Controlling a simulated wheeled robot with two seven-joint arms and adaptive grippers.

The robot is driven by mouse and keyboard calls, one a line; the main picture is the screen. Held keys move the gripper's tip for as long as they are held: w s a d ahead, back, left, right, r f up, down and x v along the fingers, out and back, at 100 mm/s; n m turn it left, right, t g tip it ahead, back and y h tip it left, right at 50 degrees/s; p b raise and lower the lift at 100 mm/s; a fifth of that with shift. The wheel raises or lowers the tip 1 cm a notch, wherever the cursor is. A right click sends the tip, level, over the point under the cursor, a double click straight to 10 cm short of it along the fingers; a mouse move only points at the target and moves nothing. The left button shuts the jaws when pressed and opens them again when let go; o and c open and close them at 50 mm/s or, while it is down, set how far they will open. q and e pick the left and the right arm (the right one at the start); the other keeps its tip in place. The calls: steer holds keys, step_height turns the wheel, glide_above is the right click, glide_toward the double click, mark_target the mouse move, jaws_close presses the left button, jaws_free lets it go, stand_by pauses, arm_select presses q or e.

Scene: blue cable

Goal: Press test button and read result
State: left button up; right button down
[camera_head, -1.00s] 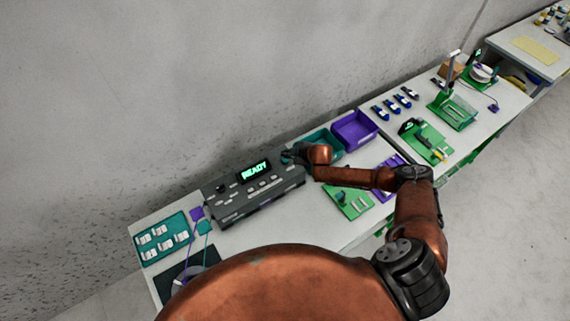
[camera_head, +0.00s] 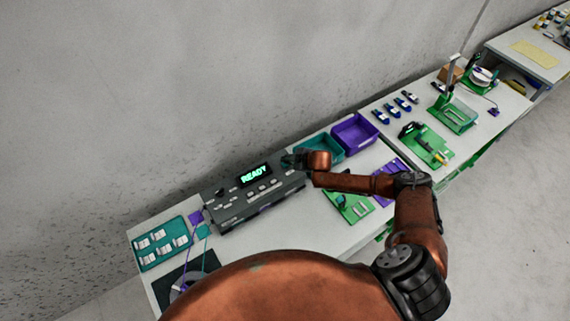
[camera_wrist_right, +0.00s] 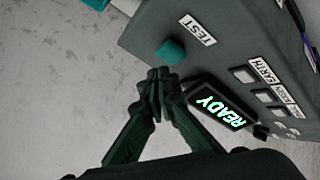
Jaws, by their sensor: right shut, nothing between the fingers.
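The grey tester (camera_head: 250,190) sits on the bench, and its lit display (camera_head: 254,174) reads READY in green. In the right wrist view the display (camera_wrist_right: 215,103) also reads READY. The teal test button (camera_wrist_right: 171,52) stands out from the tester's face beside a white TEST label (camera_wrist_right: 198,30). My right gripper (camera_wrist_right: 158,76) is shut and empty, with its tips just short of the button in the picture; I cannot tell the exact gap. In the head view the right gripper (camera_head: 291,161) is at the tester's right end, and the button is hidden there. My left gripper is not in view.
A teal bin (camera_head: 324,146) and a purple bin (camera_head: 355,132) stand right of the tester. A teal tray (camera_head: 165,241) with several small parts lies to its left, near a cable (camera_head: 206,243). The wall is close behind the bench.

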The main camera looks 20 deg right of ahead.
steer(key=shift+f, duration=0.15)
stand_by(0.5)
steer(key=shift+f, duration=0.35)
steer(key=shift+f+b, duration=0.45)
steer(key=shift+f, duration=0.05)
stand_by(0.8)
steer(key=shift+r, duration=0.1)
steer(key=shift+r+p, duration=0.85)
steer(key=shift+p, duration=0.1)
steer(key=shift+r, duration=0.1)
step_height(320, 180, up, 5)
steer(key=p, duration=0.5)
